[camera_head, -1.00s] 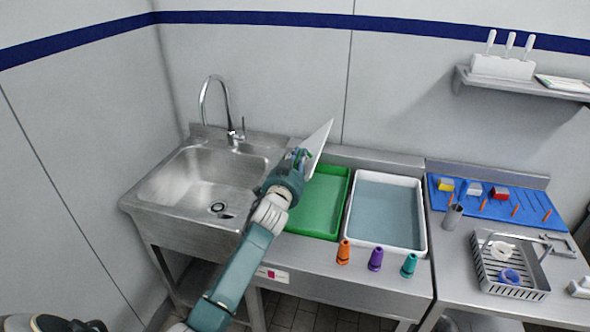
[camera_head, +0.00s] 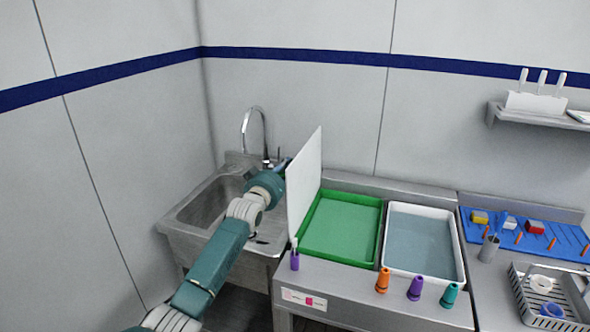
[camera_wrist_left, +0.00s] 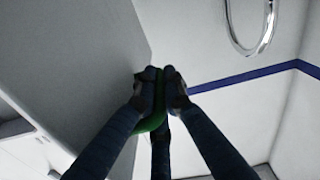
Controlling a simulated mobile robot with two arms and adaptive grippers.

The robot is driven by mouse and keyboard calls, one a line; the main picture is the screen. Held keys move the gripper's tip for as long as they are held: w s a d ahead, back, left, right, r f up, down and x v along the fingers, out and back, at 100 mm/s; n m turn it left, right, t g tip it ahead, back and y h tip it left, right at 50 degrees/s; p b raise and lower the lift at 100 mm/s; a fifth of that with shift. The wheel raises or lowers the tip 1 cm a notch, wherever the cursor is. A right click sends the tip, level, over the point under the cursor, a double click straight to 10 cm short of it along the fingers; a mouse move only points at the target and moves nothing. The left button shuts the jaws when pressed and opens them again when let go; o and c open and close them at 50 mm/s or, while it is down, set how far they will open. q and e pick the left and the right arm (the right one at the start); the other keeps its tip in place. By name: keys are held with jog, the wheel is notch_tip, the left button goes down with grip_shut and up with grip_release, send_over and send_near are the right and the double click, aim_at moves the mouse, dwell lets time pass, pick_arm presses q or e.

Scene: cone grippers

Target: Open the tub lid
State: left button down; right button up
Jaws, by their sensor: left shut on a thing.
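The green tub (camera_head: 371,262) is set in the steel counter, its green inside exposed. Its pale flat lid (camera_head: 304,185) stands nearly upright along the tub's left edge. My left gripper (camera_head: 281,168) is at the lid's left face, near its upper back part, partly hidden by the wrist. In the left wrist view my left gripper (camera_wrist_left: 161,90) is shut on a green loop-like handle (camera_wrist_left: 153,122) beside the lid (camera_wrist_left: 75,70). My right gripper is not in view.
A steel sink (camera_head: 215,205) with a tall tap (camera_head: 264,140) lies left of the lid. A white tray (camera_head: 463,278) is right of the tub. Orange (camera_head: 382,282), purple (camera_head: 415,288) and teal (camera_head: 449,295) cones line the front edge; another purple one (camera_head: 295,260) stands by the lid.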

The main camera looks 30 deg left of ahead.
pick_arm(q)
jog(key=shift+s+a+r+n, duration=0.1)
jog(key=shift+a+r+n, duration=0.2)
jog(key=shift+a, duration=0.4)
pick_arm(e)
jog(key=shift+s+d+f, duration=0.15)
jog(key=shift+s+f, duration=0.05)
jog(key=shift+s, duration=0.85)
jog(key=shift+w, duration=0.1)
pick_arm(q)
jog(key=c, duration=1.9)
grip_release()
jog(key=shift+o, duration=0.3)
jog(key=shift+f, duration=0.3)
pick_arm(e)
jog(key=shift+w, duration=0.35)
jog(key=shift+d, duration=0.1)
